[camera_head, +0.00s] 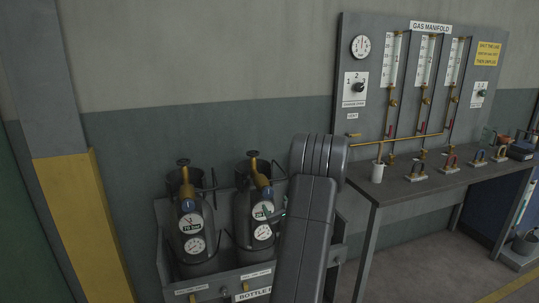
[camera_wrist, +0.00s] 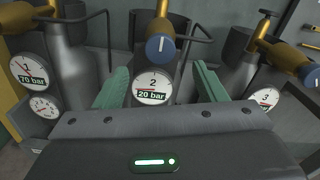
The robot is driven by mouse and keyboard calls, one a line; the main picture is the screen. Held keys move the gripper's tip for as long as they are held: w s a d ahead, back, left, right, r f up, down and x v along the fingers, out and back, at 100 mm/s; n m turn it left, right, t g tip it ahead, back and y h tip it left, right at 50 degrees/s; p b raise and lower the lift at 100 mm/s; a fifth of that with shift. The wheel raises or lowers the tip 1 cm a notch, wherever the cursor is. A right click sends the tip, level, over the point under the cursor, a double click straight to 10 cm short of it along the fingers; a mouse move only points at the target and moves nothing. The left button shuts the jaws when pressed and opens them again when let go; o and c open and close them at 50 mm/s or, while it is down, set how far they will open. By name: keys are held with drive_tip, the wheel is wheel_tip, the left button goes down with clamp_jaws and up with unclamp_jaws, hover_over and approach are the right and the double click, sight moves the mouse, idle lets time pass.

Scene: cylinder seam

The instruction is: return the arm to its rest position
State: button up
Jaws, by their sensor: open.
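My gripper (camera_wrist: 160,72) is open and empty, with its two green fingers spread in front of the middle bottle's gauge (camera_wrist: 153,85), which reads 2 and 20 bar. A blue knob (camera_wrist: 160,47) on a brass fitting sits just above that gauge, between the fingers in the picture. I cannot tell whether the fingers touch anything. In the head view my arm reaches forward over the bottle rack (camera_head: 165,240) and hides most of my gripper and the right part of the rack. Bottle 1 (camera_head: 193,240) and the middle bottle (camera_head: 243,225) stand upright in it.
The gauge of bottle 1 (camera_wrist: 34,70) reads 70 bar. A third bottle's gauge (camera_wrist: 264,98) is partly covered by my gripper body. A yellow-and-grey pillar (camera_head: 75,210) is at left.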

sight(268, 192)
drive_tip(key=p+x, duration=0.2)
drive_tip(key=x, duration=0.7)
drive_tip(key=shift+w+a, duration=0.1)
drive_tip(key=shift+w, duration=0.2)
drive_tip(key=shift+s+p, duration=0.1)
drive_tip(key=shift+p, duration=0.25)
drive_tip(key=shift+f+b, duration=0.15)
drive_tip(key=shift+b, duration=0.3)
drive_tip(key=b+v, duration=0.4)
drive_tip(key=v, duration=1)
drive_tip(key=p+x, duration=0.1)
drive_tip(key=x, duration=0.3)
drive_tip(key=p+x, duration=0.2)
drive_tip(key=x, duration=0.3)
drive_tip(key=p+x, duration=0.2)
drive_tip(key=x, duration=0.3)
drive_tip(key=shift+r, duration=0.3)
drive_tip(key=m+p, duration=0.1)
drive_tip(key=p, duration=0.2)
drive_tip(key=shift+m+p, duration=0.3)
drive_tip(key=shift+p, duration=0.05)
